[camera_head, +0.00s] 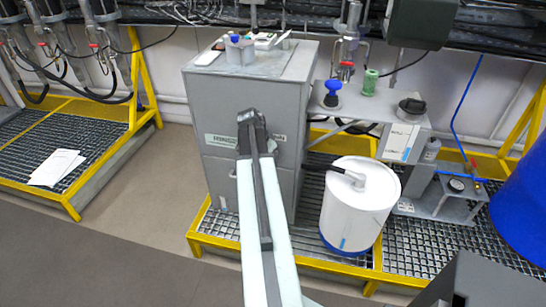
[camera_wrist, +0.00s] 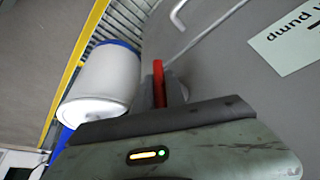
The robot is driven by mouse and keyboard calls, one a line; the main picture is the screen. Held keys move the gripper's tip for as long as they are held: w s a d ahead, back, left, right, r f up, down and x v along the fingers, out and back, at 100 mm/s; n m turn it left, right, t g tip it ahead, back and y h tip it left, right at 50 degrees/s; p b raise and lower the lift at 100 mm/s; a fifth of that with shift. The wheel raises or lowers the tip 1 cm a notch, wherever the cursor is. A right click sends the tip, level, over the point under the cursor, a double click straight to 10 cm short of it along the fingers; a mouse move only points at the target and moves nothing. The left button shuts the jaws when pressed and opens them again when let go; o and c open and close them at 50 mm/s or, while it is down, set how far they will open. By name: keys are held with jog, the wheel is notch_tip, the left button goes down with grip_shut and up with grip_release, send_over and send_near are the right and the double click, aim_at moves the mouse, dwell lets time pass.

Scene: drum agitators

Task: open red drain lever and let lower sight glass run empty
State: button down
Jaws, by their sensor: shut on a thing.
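My gripper (camera_head: 252,122) is in front of the grey cabinet (camera_head: 222,110), by its label strip (camera_head: 222,140), in the head view. In the wrist view, a red lever-like bar (camera_wrist: 158,82) stands between the grey fingers of my gripper (camera_wrist: 161,92), which is shut on it. The bar's mounting is hidden behind the gripper body, and the head view does not show this bar. I cannot make out the lower sight glass in either view.
A white drum (camera_head: 360,205) with a blue base stands right of the cabinet on a yellow-edged grating. A blue barrel (camera_head: 522,205) is at the far right. Small items (camera_head: 240,48) lie on the cabinet top. Grey floor (camera_head: 140,190) is clear at left.

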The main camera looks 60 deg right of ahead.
jog(key=shift+w, duration=0.4)
jog(key=c, duration=1.4)
grip_release()
jog(key=shift+s, duration=0.1)
jog(key=p+v, duration=0.7)
jog(key=shift+a+r, duration=0.15)
jog(key=shift+r, duration=0.25)
